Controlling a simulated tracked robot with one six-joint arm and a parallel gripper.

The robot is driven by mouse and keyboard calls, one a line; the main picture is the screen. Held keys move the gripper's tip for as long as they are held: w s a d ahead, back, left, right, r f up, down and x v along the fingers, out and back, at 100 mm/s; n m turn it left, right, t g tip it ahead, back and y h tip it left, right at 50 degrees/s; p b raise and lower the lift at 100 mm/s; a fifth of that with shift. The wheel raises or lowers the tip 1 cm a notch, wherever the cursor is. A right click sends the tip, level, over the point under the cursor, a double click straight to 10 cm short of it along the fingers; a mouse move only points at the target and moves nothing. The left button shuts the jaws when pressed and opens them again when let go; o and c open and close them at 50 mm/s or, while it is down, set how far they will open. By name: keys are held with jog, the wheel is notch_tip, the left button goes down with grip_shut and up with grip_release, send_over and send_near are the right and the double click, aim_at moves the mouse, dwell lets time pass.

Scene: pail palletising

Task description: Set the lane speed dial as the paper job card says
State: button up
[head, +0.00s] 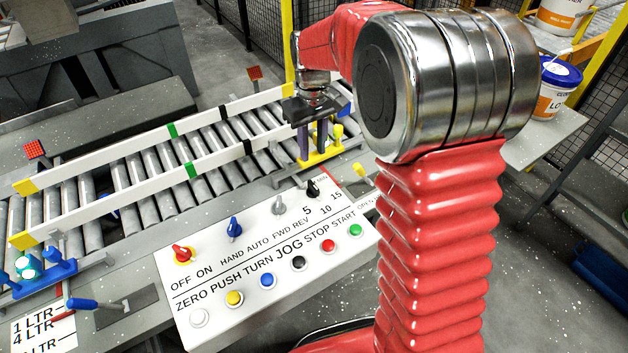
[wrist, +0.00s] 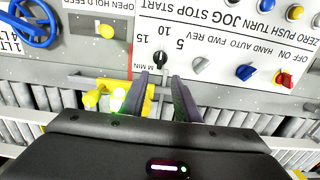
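The lane speed dial is a small black knob (head: 313,188) at the right end of the white control panel's upper row, with 5, 10 and 15 printed round it. In the wrist view the dial (wrist: 160,61) appears upside down, just beyond the fingertips; its exact setting is too small to read. My gripper (head: 312,158) points down behind the panel's far edge, apart from the dial. In the wrist view its two dark fingers (wrist: 161,82) stand apart with nothing between them. I cannot make out a paper job card.
The panel (head: 245,262) also carries red, blue and grey switches and a row of push buttons. A yellow fitting (head: 322,155) stands by my fingers at the roller conveyor (head: 150,180). A blue lever (head: 82,303) is at lower left; a white pail (head: 553,95) stands at right.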

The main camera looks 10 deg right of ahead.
aim_at(313, 184)
notch_tip(313, 184, down, 13)
jog(key=shift+r, duration=0.1)
dwell(0.5)
jog(key=shift+c, duration=0.6)
grip_shut()
